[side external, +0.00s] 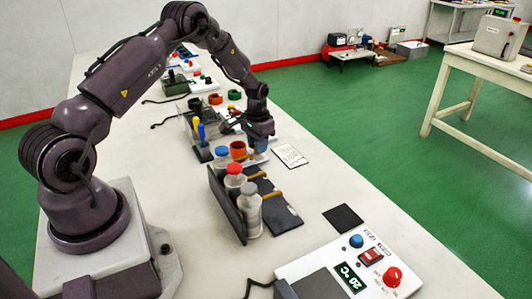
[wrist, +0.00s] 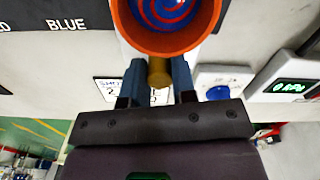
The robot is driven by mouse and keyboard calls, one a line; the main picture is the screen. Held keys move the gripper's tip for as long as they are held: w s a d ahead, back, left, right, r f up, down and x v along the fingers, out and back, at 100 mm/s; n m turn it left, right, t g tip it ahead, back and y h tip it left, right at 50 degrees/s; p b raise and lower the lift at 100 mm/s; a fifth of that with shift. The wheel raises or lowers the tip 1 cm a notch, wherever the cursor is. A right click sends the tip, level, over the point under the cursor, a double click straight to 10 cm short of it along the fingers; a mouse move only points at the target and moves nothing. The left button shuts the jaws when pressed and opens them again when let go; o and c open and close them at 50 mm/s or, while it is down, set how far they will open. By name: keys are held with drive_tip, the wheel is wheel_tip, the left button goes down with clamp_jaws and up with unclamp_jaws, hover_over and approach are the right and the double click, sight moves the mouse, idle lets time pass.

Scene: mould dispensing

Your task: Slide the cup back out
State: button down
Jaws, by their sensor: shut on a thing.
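The cup is orange-red, with a blue and red swirl (wrist: 163,10) inside it, and shows at the top of the wrist view (wrist: 122,20). In the side external view an orange cup (side external: 238,149) stands beside my gripper, low over the table. A yellow-brown handle (wrist: 159,73) sticks out from the cup. My gripper (wrist: 158,82) is shut on this handle, one blue-grey finger on each side. It also shows in the side external view (side external: 259,146). The underside of the cup is hidden.
A rack with several capped bottles (side external: 249,207) stands in front of the cup. Yellow and blue-handled tools (side external: 201,133) stand to its left. A heater panel (side external: 350,268) is at the front right.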

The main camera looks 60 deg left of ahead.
drive_tip(key=shift+a, duration=0.95)
drive_tip(key=shift+a, duration=0.1)
drive_tip(key=c, duration=0.9)
unclamp_jaws()
drive_tip(key=shift+c, duration=0.2)
drive_tip(key=shift+d+r, duration=0.1)
drive_tip(key=shift+d, duration=0.1)
drive_tip(key=shift+r, duration=0.3)
wheel_tip(320, 180, up, 12)
drive_tip(key=shift+r, duration=0.15)
